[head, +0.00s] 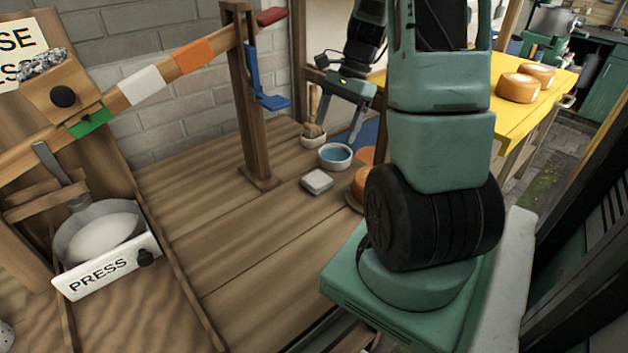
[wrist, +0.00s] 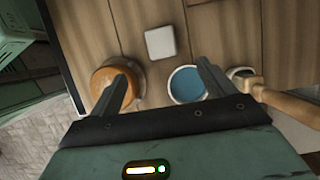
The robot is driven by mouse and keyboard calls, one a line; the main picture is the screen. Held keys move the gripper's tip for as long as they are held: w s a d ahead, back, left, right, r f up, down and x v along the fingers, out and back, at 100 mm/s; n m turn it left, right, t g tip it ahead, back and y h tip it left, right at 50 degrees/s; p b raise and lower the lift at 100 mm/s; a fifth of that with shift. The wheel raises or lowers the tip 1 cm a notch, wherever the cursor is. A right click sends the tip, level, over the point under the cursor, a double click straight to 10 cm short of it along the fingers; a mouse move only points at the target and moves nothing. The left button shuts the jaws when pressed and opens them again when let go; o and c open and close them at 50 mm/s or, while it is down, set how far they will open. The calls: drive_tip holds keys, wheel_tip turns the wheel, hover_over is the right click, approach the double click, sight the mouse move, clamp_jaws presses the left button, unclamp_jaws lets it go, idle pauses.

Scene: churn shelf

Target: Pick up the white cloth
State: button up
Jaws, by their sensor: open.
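The white cloth (head: 317,182) is a small, pale, folded square lying flat on the wooden table. It also shows in the wrist view (wrist: 161,42), near the top middle. My gripper (head: 358,122) is open and empty above the right part of the table. In the wrist view my gripper (wrist: 163,82) has its two fingers apart, with the cloth beyond the fingertips and not between them. The cloth is fully in sight in both views.
A bowl with blue inside (head: 335,156) and a pot with a brush (head: 313,136) stand behind the cloth. An orange cheese (wrist: 117,86) sits beside it, partly hidden by my arm in the head view. A wooden post (head: 250,100) rises to the left. Bare table lies left of the cloth.

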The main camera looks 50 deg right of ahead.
sight(317, 178)
drive_tip(key=x, duration=1.3)
drive_tip(key=shift+w+f, duration=0.15)
drive_tip(key=shift+f, duration=0.05)
drive_tip(key=c, duration=1.1)
